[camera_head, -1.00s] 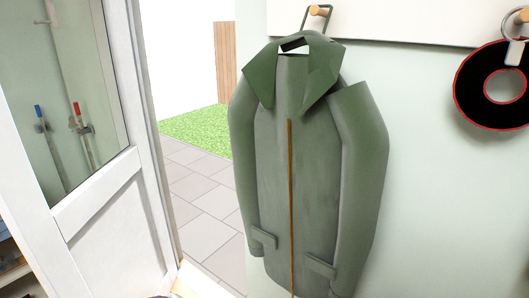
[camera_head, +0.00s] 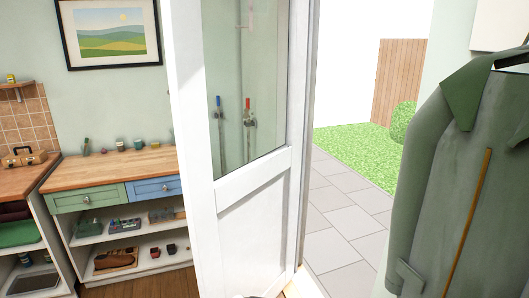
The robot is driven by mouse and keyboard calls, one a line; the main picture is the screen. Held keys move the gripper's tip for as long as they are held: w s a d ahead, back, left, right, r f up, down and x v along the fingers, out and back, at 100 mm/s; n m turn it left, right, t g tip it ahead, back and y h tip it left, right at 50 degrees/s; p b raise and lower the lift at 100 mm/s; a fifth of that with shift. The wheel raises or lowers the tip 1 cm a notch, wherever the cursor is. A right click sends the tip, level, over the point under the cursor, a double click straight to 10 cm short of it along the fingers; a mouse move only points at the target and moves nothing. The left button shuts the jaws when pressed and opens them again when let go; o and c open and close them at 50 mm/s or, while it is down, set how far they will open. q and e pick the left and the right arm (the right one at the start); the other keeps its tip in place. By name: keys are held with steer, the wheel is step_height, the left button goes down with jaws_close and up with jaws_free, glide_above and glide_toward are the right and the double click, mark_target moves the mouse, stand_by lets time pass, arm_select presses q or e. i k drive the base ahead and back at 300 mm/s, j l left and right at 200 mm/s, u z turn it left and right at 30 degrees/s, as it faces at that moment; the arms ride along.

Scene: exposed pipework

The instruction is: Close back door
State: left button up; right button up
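The back door (camera_head: 253,222) is white with a large glass pane in its upper half. It stands open, swung into the room, with its edge toward me left of the middle of the head view. The open doorway to its right shows paving (camera_head: 335,215) and grass (camera_head: 352,150) outside. No handle can be made out clearly on the door. Neither of my grippers is in view. A small dark shape at the bottom edge is too little to identify.
A green coat (camera_head: 462,180) hangs on the wall right of the doorway. Left of the door stands a wooden-topped counter (camera_head: 112,168) with drawers and open shelves of small things. A framed picture (camera_head: 110,32) hangs above it. Some wooden floor (camera_head: 150,286) shows at the bottom.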

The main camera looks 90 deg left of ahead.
mark_target(242, 223)
steer(key=k+j+u, duration=0.1)
steer(key=j+u, duration=0.15)
steer(key=k+j+u, duration=0.1)
steer(key=j+u, duration=0.4)
steer(key=j, duration=0.15)
steer(key=k, duration=0.05)
